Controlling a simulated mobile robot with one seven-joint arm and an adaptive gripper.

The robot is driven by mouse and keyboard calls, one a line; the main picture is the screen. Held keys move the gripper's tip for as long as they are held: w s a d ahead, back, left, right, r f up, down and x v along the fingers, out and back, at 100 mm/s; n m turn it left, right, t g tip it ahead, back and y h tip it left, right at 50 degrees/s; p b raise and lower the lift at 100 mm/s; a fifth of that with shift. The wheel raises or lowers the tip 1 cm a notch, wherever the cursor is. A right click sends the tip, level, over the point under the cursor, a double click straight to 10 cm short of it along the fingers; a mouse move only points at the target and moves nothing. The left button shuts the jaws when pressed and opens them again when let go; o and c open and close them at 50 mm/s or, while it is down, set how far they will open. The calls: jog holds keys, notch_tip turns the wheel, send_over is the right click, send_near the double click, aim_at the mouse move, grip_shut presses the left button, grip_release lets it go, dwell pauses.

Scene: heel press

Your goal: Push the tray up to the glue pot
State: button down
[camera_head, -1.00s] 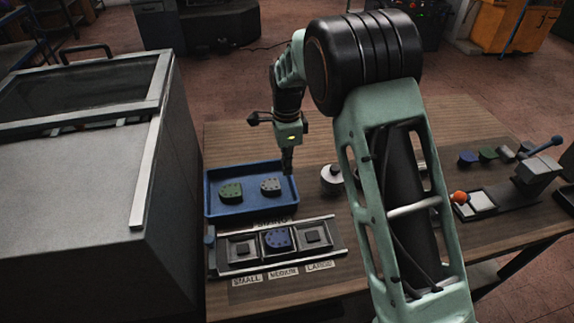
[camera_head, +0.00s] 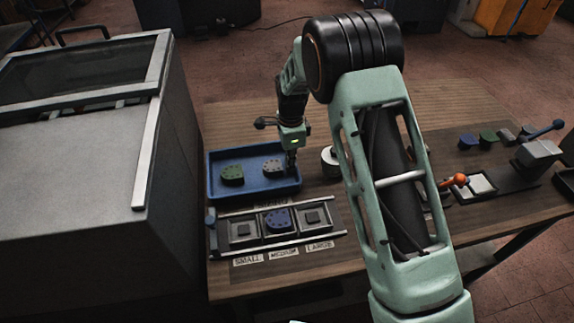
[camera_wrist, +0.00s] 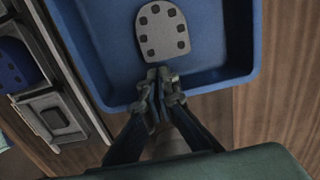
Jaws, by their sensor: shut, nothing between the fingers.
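The blue tray (camera_head: 238,193) lies on the table with a dark green heel piece (camera_head: 232,175) and a grey heel piece (camera_head: 273,168) in it. My gripper (camera_head: 291,170) points down at the tray's right end, its fingers shut and empty. In the wrist view the closed fingertips (camera_wrist: 158,75) show over the tray (camera_wrist: 213,40), close to the grey heel piece (camera_wrist: 163,33). Whether they touch the tray's wall or floor I cannot tell. The pale glue pot (camera_head: 329,162) stands just right of the tray with a small gap.
A rail fixture (camera_head: 222,238) with a blue heel piece (camera_head: 279,220) lies in front of the tray. A large grey cabinet (camera_head: 80,200) stands at the left. A press with an orange knob (camera_head: 459,180) is at the right. The table behind the tray is clear.

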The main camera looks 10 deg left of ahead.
jog(key=w+d, duration=0.1)
jog(key=d, duration=0.1)
jog(key=w+d, duration=0.1)
jog(key=d, duration=0.2)
jog(key=w+d+b, duration=0.1)
jog(key=d, duration=0.1)
jog(key=shift+d, duration=0.2)
